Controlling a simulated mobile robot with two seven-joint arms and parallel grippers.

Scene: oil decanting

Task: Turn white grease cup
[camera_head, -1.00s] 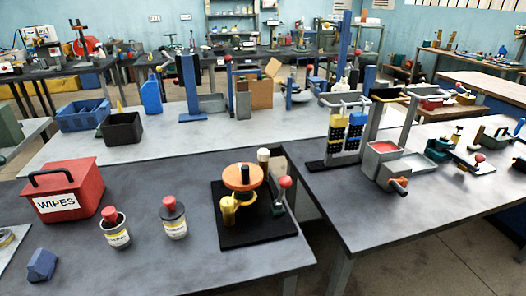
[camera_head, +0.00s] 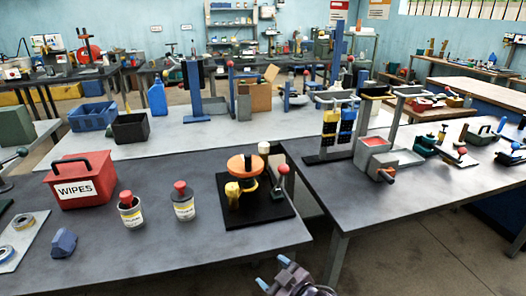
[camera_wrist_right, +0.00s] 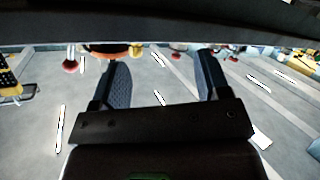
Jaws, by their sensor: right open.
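A white cap-like part (camera_head: 264,148), which looks like the white grease cup, stands at the back of a black-based fixture on the dark bench. An orange disc (camera_head: 244,163) and a yellow part (camera_head: 234,192) stand in front of it and partly hide its lower portion. My right gripper (camera_head: 272,274) is at the bottom of the head view, in front of the bench edge and well apart from the fixture. In the right wrist view its two fingers (camera_wrist_right: 160,70) are spread with nothing between them. My left gripper is not in view.
A red-knobbed lever (camera_head: 283,172) stands at the fixture's right. Two red-capped containers, the left one (camera_head: 131,212) and the right one (camera_head: 183,204), stand to its left, beside a red WIPES box (camera_head: 80,182). A gap separates the right bench.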

